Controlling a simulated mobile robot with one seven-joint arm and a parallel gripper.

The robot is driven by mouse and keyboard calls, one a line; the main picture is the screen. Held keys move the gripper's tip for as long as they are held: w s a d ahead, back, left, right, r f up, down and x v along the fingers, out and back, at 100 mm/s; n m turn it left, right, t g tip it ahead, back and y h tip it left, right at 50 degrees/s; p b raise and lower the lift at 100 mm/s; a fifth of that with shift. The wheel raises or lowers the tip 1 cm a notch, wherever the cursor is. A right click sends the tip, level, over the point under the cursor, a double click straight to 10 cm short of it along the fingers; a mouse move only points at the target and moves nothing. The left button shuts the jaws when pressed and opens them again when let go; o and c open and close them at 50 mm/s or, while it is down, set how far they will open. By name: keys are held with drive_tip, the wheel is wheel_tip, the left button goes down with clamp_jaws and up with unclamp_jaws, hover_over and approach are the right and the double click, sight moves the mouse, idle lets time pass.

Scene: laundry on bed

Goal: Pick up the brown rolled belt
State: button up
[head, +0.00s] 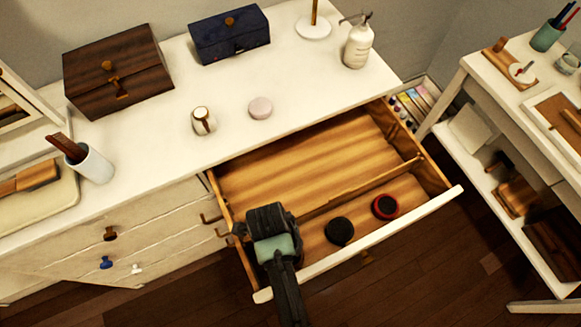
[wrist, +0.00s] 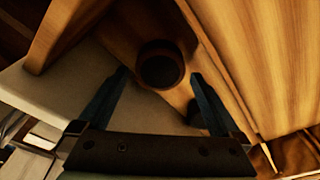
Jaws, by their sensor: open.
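The open wooden drawer (head: 300,168) has a lengthwise divider (head: 362,184). In the wrist view a dark brown round roll (wrist: 160,66), which looks like the rolled belt, lies on the drawer floor between the divider and the drawer's front. My gripper (wrist: 158,74) is open, with a finger to either side of the roll and nothing held. Whether the fingers reach down to its height I cannot tell. In the head view my gripper (head: 268,222) is over the left end of the front compartment and hides the roll.
A black roll (head: 339,231) and a red-edged dark roll (head: 385,206) lie to the right in the same compartment. The back compartment is empty. A white side table (head: 520,95) stands right.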

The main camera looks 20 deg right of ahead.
drive_tip(key=shift+s+d+f, duration=0.1)
drive_tip(key=shift+f, duration=0.85)
drive_tip(key=shift+c, duration=0.2)
drive_tip(key=c, duration=1.3)
drive_tip(key=shift+r, duration=0.15)
